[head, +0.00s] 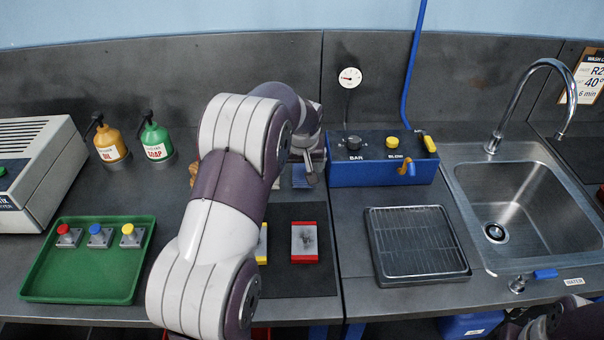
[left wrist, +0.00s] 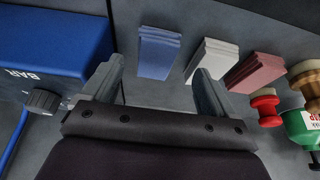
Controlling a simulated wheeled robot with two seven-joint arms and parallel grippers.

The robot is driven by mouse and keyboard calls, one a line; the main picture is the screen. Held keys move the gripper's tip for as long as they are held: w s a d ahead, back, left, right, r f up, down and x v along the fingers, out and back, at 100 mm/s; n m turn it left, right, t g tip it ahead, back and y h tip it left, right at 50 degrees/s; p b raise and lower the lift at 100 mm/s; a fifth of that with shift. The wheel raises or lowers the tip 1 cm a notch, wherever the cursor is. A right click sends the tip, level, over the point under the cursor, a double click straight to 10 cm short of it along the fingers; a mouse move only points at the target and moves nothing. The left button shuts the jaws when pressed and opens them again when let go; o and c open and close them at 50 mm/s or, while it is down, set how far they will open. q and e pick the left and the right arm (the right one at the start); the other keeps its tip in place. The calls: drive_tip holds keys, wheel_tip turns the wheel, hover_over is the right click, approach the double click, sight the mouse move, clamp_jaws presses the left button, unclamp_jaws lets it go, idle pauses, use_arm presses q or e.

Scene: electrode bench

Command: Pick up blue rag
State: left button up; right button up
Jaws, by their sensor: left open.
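The blue rag (left wrist: 159,50) is a folded, stacked cloth lying on the bench, seen in the left wrist view. In the head view a small part of the blue rag (head: 299,178) shows beside my gripper; the rest is hidden behind it. My left gripper (left wrist: 158,72) is open and empty, with one finger to each side of the blue rag in the picture. The rag appears beyond the fingertips, not touched. In the head view my left gripper (head: 309,170) is at the back of the bench. My right gripper does not show.
A white rag (left wrist: 212,60) and a red rag (left wrist: 255,72) lie right of the blue one in the wrist view. The blue BAR box (head: 372,172) stands close by. A red-ended block (head: 304,242) lies on the dark mat (head: 315,280). A green tray (head: 75,287) is at left.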

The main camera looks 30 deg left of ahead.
sight(302, 173)
use_arm(q)
drive_tip(key=x, duration=0.4)
drive_tip(key=shift+w+d+f+p, duration=0.15)
drive_tip(key=shift+d+f+p, duration=0.05)
drive_tip(key=shift+p, duration=0.15)
drive_tip(key=shift+w+a+f, duration=0.15)
drive_tip(key=c, duration=1.1)
drive_tip(key=shift+c, duration=0.2)
drive_tip(key=shift+r, duration=0.2)
